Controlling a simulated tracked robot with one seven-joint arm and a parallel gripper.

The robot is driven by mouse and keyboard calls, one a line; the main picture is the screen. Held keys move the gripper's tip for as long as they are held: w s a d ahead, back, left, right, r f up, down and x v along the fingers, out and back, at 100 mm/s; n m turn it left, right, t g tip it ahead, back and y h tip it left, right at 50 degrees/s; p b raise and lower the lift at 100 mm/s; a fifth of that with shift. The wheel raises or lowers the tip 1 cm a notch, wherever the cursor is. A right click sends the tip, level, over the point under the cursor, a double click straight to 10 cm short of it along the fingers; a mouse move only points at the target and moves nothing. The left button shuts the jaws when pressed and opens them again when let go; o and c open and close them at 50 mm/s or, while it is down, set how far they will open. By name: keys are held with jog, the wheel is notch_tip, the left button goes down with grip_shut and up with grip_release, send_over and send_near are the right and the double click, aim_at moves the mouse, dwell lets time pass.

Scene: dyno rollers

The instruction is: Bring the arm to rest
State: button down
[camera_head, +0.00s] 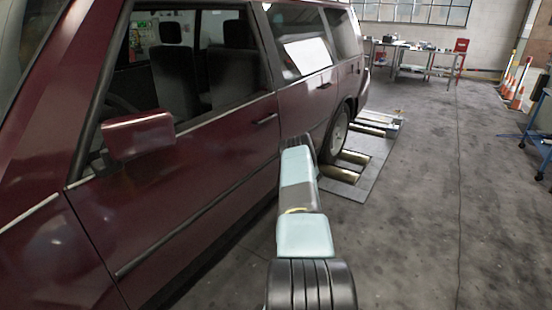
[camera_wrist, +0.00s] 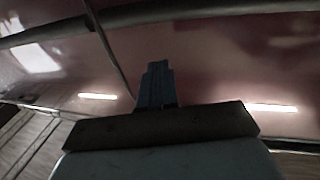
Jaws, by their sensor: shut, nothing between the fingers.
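My arm stretches forward along the side of a dark red car (camera_head: 205,140) in the head view. The dark far end of the arm is close to the car's side, near the rear door. I cannot tell from there whether it touches. In the wrist view my gripper (camera_wrist: 156,68) is shut and empty, with its fingers together. The car's red bodywork (camera_wrist: 215,65) fills most of the view beyond the fingers, blurred.
The car's rear wheel (camera_head: 338,135) is by the dyno rollers (camera_head: 340,173) on a floor plate. A side mirror (camera_head: 138,135) sticks out at left. Open concrete floor (camera_head: 420,220) lies to the right. Traffic cones (camera_head: 517,95), a blue stand (camera_head: 538,135) and a workbench (camera_head: 415,50) stand farther off.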

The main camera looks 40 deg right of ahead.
jog(key=s+d, duration=0.2)
jog(key=s, duration=0.4)
jog(key=shift+f, duration=0.2)
jog(key=shift+d, duration=0.1)
